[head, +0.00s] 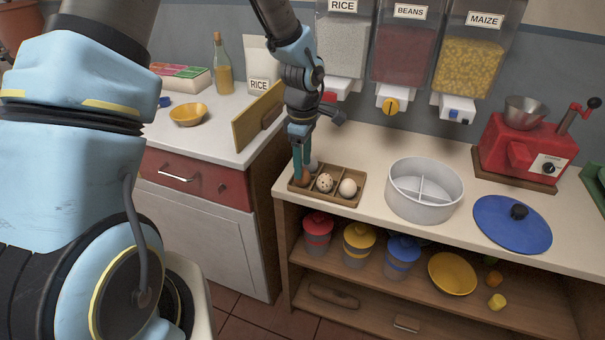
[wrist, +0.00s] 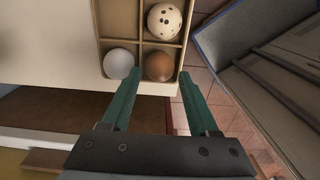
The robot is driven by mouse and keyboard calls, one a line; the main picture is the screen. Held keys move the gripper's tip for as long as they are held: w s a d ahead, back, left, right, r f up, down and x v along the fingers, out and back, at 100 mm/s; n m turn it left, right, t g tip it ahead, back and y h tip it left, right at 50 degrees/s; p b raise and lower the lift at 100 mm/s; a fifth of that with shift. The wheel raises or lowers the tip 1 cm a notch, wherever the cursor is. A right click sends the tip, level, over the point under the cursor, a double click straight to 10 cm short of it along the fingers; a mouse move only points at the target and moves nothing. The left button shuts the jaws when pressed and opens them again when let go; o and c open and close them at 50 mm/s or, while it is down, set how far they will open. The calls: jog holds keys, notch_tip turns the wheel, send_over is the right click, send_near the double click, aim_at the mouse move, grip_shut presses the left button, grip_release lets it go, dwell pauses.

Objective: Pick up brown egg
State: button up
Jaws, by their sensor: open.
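The brown egg (wrist: 159,66) sits in a corner compartment of the wooden egg tray (wrist: 143,17). In the head view the brown egg (head: 304,177) is partly hidden by my fingers. In the wrist view my gripper (wrist: 160,75) is open, with its green fingertips on either side of the brown egg, close to it. I cannot tell whether they touch it. A white egg (wrist: 118,62) lies in the compartment to its left, near the left fingertip. A speckled egg (wrist: 164,20) lies in the compartment above it. In the head view my gripper (head: 303,168) points down over the tray's left end.
A pale divided round container (head: 424,190) stands right of the tray, then a blue lid (head: 512,224) and a red mill (head: 527,147). Dispensers (head: 404,50) hang behind. The counter's edge runs close in front of the tray. A wooden board (head: 258,117) stands to the left.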

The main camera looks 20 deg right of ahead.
jog(key=shift+f+p, duration=0.3)
jog(key=shift+f, duration=1.15)
jog(key=c, duration=0.4)
jog(key=shift+c, duration=0.2)
